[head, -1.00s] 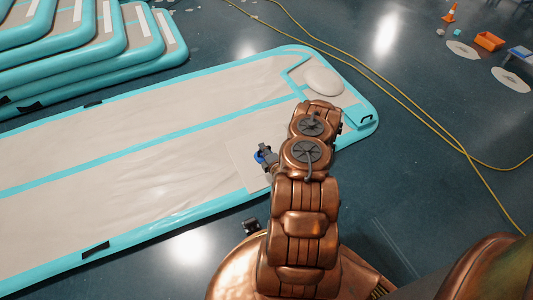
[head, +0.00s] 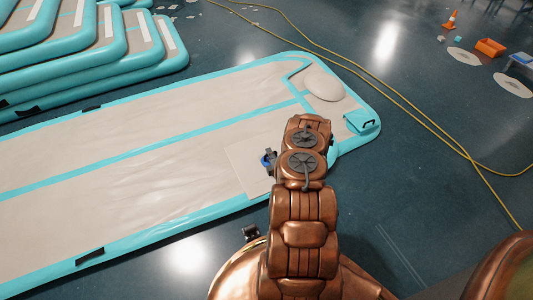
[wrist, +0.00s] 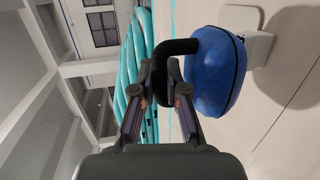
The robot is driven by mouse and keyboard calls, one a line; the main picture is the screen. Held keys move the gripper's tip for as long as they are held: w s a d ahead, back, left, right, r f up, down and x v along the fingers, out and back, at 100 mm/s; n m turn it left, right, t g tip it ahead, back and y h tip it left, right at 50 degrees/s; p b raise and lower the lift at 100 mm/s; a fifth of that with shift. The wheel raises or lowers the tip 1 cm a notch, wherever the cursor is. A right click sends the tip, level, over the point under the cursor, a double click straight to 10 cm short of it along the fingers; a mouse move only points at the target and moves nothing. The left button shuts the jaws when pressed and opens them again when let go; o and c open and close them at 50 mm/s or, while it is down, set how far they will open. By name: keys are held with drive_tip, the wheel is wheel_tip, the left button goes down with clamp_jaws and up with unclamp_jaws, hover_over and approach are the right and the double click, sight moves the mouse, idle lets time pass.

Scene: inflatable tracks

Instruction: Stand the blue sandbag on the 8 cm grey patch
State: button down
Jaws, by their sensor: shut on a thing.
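The blue sandbag (wrist: 215,72) has a black loop handle (wrist: 160,70). In the wrist view my gripper (wrist: 167,92) is shut on this handle, and the bag is beside the fingertips. A pale grey rounded piece (wrist: 256,45), possibly the grey patch, shows beyond the bag and is partly hidden by it. I cannot tell whether the bag touches it. In the head view only a bit of the blue bag (head: 264,161) shows by my gripper (head: 271,158), over a pale square (head: 240,165) on the mat. My arm hides the rest.
The long beige mat with turquoise edges (head: 130,170) is mostly clear. A pale round disc (head: 324,84) and a turquoise piece (head: 362,121) lie at its right end. Stacked mats (head: 100,50) are at upper left. Yellow cables (head: 420,115) cross the floor on the right.

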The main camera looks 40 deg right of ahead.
drive_tip(key=w+d+f+b, duration=0.1)
drive_tip(key=w, duration=0.1)
drive_tip(key=w+d+f+b, duration=0.2)
drive_tip(key=w+f+b, duration=0.1)
drive_tip(key=shift+w+d, duration=0.25)
drive_tip(key=shift+w, duration=0.1)
idle(0.4)
drive_tip(key=c, duration=1.2)
unclamp_jaws()
drive_tip(key=shift+f, duration=0.1)
